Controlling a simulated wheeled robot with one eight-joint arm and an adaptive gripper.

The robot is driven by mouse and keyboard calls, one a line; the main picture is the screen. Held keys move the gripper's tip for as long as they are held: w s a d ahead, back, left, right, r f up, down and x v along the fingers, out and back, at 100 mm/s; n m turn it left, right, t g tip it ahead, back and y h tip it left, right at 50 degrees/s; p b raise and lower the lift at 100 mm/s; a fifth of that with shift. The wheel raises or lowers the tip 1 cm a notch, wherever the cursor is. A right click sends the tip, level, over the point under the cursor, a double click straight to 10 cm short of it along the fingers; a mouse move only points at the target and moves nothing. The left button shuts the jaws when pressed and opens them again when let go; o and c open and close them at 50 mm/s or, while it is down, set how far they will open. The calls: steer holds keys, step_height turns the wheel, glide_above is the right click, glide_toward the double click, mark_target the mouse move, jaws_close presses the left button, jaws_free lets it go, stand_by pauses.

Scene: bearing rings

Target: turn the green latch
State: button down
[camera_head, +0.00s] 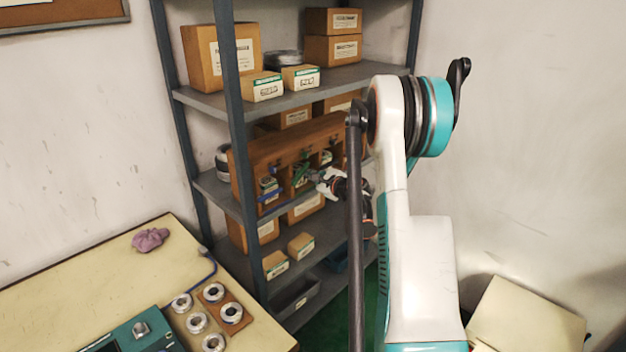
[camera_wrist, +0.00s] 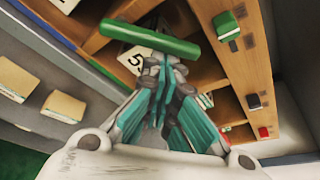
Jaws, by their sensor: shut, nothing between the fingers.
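The green latch (camera_wrist: 150,40) is a long green bar. In the wrist view it lies slightly tilted across an opening of the wooden cabinet, just beyond my fingertips. In the head view it is a small green shape (camera_head: 302,173) on the front of the wooden cabinet (camera_head: 290,147). My gripper (camera_wrist: 163,76) is shut and empty, its teal fingers together close to the bar's near side. I cannot tell whether they touch it. In the head view my gripper (camera_head: 320,179) is small, at the cabinet front just right of the latch, partly hidden by my arm.
The cabinet stands on a grey shelf unit with cardboard boxes (camera_head: 220,55) above and below it. A green block (camera_wrist: 226,26) and a red block (camera_wrist: 263,132) sit along its wooden edge. A table with metal rings (camera_head: 196,322) is at front left.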

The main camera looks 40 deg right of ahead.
mark_target(306, 169)
steer(key=a+r+n, duration=0.1)
steer(key=r+n+h+b, duration=0.1)
steer(key=n, duration=0.1)
steer(key=shift+a+r+t, duration=0.3)
steer(key=shift+a+r, duration=0.05)
steer(key=shift+r, duration=0.05)
steer(key=shift+s+a+r, duration=0.1)
steer(key=shift+a+r, duration=0.35)
steer(key=shift+a, duration=0.05)
stand_by(0.6)
